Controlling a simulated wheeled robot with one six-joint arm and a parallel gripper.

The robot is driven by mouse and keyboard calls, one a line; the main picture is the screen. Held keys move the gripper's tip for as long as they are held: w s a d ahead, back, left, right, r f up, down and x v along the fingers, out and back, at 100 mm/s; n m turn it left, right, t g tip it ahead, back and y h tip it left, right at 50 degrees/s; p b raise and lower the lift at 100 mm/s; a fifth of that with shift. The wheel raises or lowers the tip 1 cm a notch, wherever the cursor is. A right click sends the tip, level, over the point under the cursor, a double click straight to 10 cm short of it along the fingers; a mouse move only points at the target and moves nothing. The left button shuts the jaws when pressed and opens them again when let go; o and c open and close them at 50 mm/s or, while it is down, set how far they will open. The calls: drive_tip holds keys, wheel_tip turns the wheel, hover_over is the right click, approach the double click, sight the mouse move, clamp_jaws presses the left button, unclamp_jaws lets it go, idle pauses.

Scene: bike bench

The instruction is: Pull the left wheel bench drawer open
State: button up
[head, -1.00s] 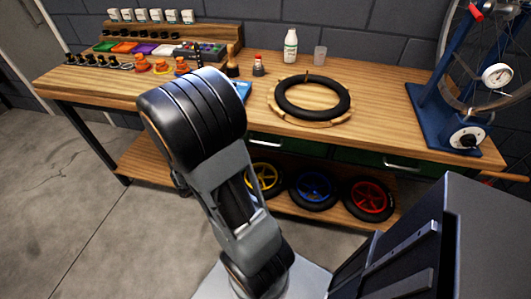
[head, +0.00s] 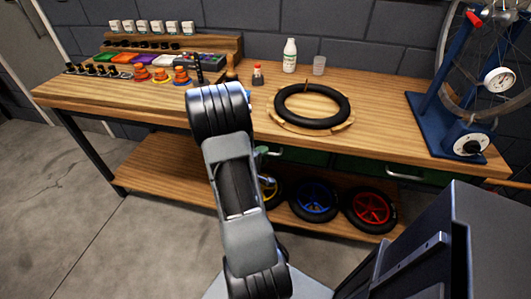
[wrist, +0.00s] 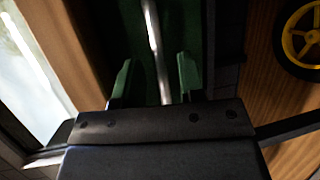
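The left bench drawer has a green front (head: 304,156) under the worktop, partly hidden behind my arm in the head view. The green front also shows in the wrist view (wrist: 180,25). Its pale metal bar handle (wrist: 153,35) runs down the wrist view and passes between my fingers. My gripper (wrist: 154,62) is open, with one finger on each side of the handle and a gap to the bar on both sides. The head view mostly hides my gripper behind the arm. The drawer looks closed.
A second green drawer with a handle (head: 405,175) is to the right. Wheels with yellow (head: 268,190), blue (head: 314,198) and red (head: 371,207) rims lie on the lower shelf (head: 165,180). A black tyre (head: 312,122), bottles and a truing stand (head: 430,120) are on the worktop.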

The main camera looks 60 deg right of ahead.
drive_tip(key=shift+x, duration=1.1)
clamp_jaws()
